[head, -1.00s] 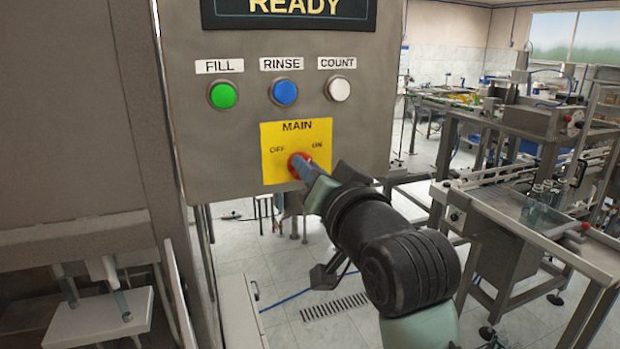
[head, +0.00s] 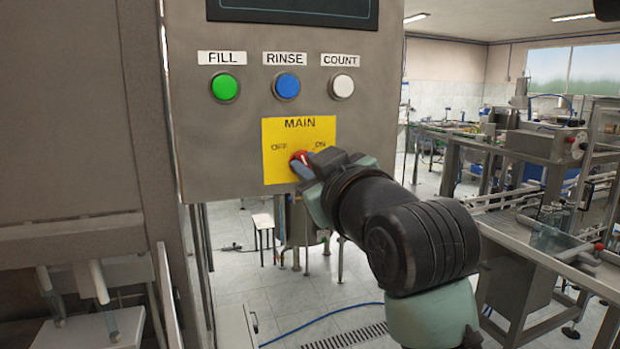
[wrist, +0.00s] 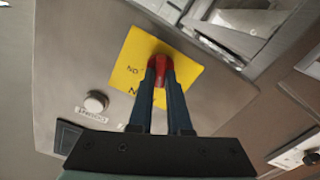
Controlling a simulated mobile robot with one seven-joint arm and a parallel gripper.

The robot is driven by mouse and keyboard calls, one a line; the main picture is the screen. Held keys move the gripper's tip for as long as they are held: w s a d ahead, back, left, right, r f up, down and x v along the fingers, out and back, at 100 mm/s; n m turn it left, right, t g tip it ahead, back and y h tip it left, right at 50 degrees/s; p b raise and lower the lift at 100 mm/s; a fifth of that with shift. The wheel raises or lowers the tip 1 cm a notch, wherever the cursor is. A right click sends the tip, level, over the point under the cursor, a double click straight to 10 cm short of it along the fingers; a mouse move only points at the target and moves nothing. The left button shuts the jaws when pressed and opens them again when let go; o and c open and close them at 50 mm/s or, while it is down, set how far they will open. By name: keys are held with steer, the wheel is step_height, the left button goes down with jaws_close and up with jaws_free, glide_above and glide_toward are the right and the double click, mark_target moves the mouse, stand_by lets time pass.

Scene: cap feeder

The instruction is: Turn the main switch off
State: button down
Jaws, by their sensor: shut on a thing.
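The main switch is a red knob (head: 298,158) on a yellow plate (head: 282,174) marked MAIN, with OFF at left and ON at right. My gripper (head: 302,167) reaches it from the lower right and covers part of it. In the wrist view both fingers (wrist: 160,78) are closed on the sides of the red knob (wrist: 160,61). The knob's exact angle is hard to tell behind the fingers.
Green (head: 224,87), blue (head: 287,86) and white (head: 341,86) buttons sit above the plate on the grey panel (head: 225,150). A dark display (head: 290,8) is cut off at the top. Machine frames (head: 530,150) stand at right; open floor lies between.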

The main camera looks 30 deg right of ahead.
steer(key=shift+f+n+b, duration=0.15)
steer(key=shift+n+b, duration=0.75)
steer(key=shift+n, duration=1.1)
steer(key=c, duration=0.9)
jaws_free()
steer(key=shift+o, duration=0.2)
steer(key=shift+s+a, duration=0.1)
steer(key=b+v, duration=0.4)
steer(key=v, duration=0.8)
steer(key=shift+s, duration=0.4)
steer(key=shift+a, duration=0.15)
